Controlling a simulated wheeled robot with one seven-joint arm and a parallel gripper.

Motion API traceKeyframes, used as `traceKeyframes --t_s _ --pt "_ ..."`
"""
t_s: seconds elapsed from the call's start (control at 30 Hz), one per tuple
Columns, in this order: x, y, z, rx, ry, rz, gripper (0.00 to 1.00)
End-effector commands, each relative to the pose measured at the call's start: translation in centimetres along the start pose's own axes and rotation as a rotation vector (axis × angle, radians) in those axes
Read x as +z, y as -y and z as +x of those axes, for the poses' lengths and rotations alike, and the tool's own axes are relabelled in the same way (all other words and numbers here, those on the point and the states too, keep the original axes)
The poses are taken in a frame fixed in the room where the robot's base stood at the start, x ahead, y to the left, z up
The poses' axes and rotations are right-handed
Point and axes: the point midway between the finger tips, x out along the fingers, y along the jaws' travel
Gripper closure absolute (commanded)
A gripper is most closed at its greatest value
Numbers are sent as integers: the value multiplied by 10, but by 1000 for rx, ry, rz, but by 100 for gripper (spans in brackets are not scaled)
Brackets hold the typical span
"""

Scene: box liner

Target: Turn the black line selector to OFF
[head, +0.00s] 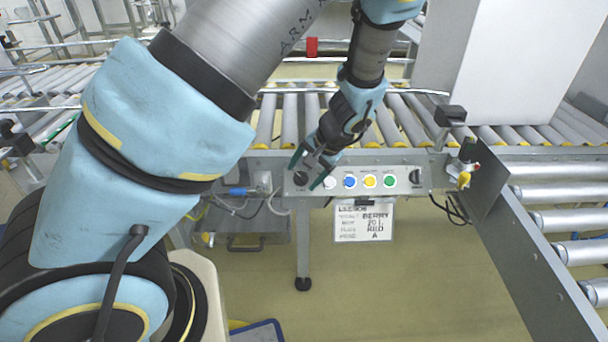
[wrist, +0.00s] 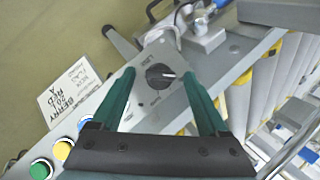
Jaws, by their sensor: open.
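The black line selector (wrist: 158,77) is a round knob on the grey control panel, with a pale pointer mark toward the right in the wrist view. A label beside it appears to read LINE; its position words are too small to read. In the head view the selector (head: 300,179) is at the panel's left end, partly behind a finger. My gripper (head: 306,172) is open in front of it. In the wrist view its green fingers (wrist: 158,73) stand on either side of the knob with visible gaps; whether they touch the panel I cannot tell.
White, blue, yellow and green buttons (head: 389,181) line the panel to the right, with another black knob (head: 416,176) at the far end. A written card (head: 364,221) hangs below. Cables (head: 238,203) and a connector are left of the panel. Roller conveyors (head: 405,120) lie behind.

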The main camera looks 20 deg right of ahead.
Motion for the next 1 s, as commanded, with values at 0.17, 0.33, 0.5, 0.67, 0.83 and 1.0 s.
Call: traceKeyframes --t_s 0.17,0.33,0.5,0.67,0.83,1.0 --pt "0 0 6 0 0 0 22" --pt "0 0 6 0 0 0 22" --pt "0 0 6 0 0 0 37" --pt "0 0 6 0 0 0 55" --pt "0 0 6 0 0 0 74" --pt "0 0 6 0 0 1 93"
